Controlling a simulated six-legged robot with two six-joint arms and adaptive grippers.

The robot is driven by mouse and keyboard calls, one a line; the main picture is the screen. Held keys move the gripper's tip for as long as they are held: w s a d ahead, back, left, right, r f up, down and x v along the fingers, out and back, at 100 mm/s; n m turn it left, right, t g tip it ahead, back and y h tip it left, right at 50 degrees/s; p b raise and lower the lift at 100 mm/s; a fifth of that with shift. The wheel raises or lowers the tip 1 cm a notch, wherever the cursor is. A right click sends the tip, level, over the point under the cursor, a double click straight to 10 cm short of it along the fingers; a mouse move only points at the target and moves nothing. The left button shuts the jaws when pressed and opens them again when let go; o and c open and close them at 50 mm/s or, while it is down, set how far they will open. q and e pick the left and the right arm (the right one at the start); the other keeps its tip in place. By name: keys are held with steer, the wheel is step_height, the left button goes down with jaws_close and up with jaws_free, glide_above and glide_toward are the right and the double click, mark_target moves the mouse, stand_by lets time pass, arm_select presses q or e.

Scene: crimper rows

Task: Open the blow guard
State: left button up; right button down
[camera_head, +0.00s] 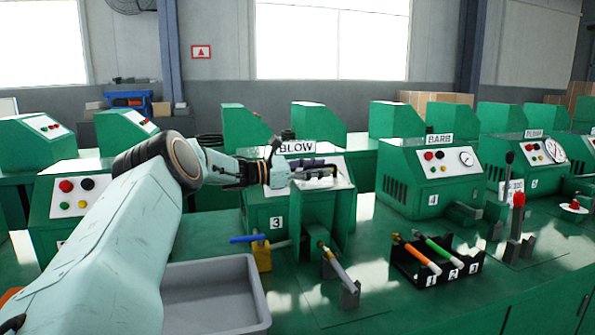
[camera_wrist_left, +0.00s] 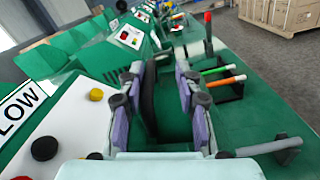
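The green machine with the BLOW sign (camera_head: 297,147) and the number 3 stands in the middle of the head view. A green box-like part, seemingly the blow guard (camera_head: 327,218), sits at its front right; I cannot tell how far it is open. My left gripper (camera_head: 312,172) is level over the top of this part, in front of the machine's panel. In the left wrist view its purple-padded fingers (camera_wrist_left: 160,85) are apart, with a dark curved bar (camera_wrist_left: 147,98) between them. A gap shows beside the bar. My right gripper is not in view.
A rod in a grey holder (camera_head: 340,268) lies before the guard. A black rack (camera_head: 437,262) with orange and green tools stands to the right. A yellow block with a blue handle (camera_head: 262,254) and a grey tray (camera_head: 210,290) are at the left. The BARB machine (camera_head: 425,180) is beyond.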

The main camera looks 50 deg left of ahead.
arm_select(q)
steer(key=v, duration=1)
steer(key=shift+s+a, duration=0.15)
steer(key=shift+s, duration=0.15)
steer(key=shift+f, duration=0.2)
